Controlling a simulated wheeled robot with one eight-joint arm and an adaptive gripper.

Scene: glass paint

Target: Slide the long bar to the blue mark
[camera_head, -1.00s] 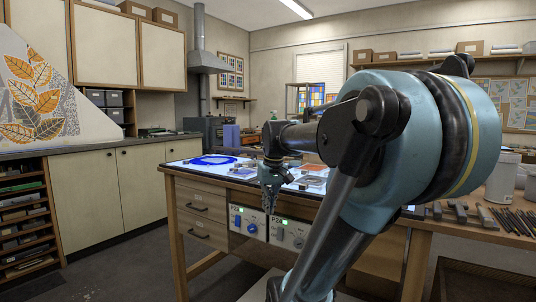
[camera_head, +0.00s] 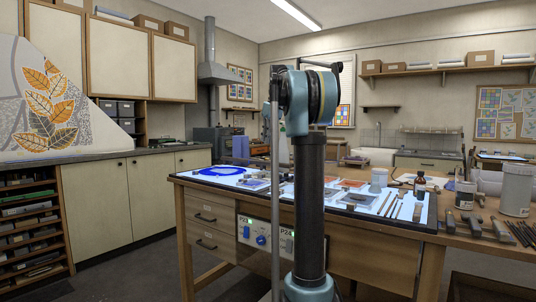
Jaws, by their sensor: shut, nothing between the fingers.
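My arm stands upright in the middle of the view, and I cannot make out my gripper, which seems hidden behind it. A bright light table (camera_head: 205,178) stands behind the arm. A blue ring-shaped patch (camera_head: 222,171) lies on its left part; I cannot tell whether it is the blue mark. Several thin brown strips (camera_head: 389,206) lie on the right part of the lit top. I cannot tell whether any of them is the long bar. My arm covers the middle of the table.
A control box (camera_head: 254,233) with a blue knob is on the table front, partly behind my arm. A brown bottle (camera_head: 419,186), a grey cup (camera_head: 379,180) and a white tub (camera_head: 515,197) stand at the right. Cabinets (camera_head: 102,200) line the left; the floor before them is clear.

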